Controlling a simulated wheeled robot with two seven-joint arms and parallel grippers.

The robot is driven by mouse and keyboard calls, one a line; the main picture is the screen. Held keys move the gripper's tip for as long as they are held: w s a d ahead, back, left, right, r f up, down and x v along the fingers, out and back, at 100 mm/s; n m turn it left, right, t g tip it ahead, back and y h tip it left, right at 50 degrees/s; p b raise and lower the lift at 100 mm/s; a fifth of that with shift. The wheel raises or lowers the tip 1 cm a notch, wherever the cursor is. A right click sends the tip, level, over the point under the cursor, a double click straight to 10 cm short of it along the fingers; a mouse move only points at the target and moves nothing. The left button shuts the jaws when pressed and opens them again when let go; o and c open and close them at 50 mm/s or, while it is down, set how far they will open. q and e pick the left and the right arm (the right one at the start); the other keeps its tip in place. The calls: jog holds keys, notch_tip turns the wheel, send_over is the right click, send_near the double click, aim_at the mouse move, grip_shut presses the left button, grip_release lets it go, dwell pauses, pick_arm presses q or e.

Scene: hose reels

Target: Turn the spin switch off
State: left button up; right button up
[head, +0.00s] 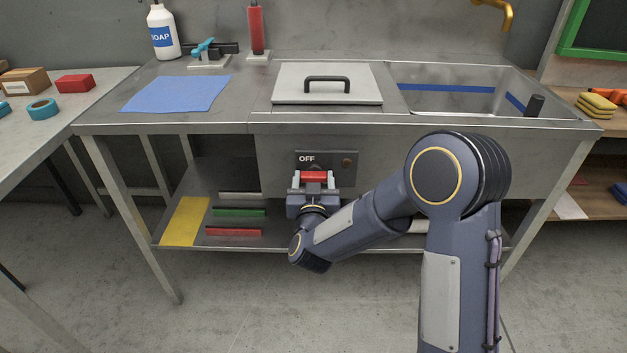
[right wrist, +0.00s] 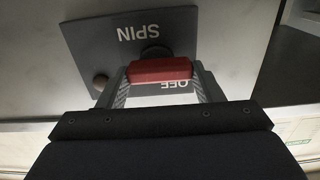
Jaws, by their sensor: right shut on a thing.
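The spin switch has a red bar handle (head: 314,176) on a dark plate (head: 349,155) on the front of the steel sink bench. The plate reads OFF at its top in the head view. In the right wrist view, which is upside down, SPIN shows on the plate (right wrist: 185,30), and the red handle (right wrist: 160,70) partly covers the word OFF. My right gripper (head: 314,180) is shut on the red handle, one finger at each end. A round dull brown lamp (head: 346,162) sits on the plate. My left gripper is not in view.
A lidded hatch (head: 325,97) and a sink basin (head: 450,98) are in the bench top (head: 245,107) above. A lower shelf (head: 172,238) holds a yellow sheet and coloured bars. A blue cloth (head: 176,93) lies at the left of the top. My right arm crosses the bench front.

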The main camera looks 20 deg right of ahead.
jog(key=shift+f+m+b, duration=0.15)
jog(key=shift+m+b, duration=0.65)
jog(key=shift+b, duration=0.15)
jog(key=m+b, duration=0.9)
jog(key=shift+d+m+b, duration=0.25)
jog(key=shift+m+b, duration=0.9)
jog(key=shift+m, duration=0.05)
jog(key=shift+d+m+b, duration=0.1)
jog(key=shift+m+b, duration=0.65)
jog(key=shift+m, duration=0.45)
jog(key=shift+s+m+b, duration=0.1)
jog(key=shift+m+b, duration=0.2)
jog(key=shift+m, duration=1)
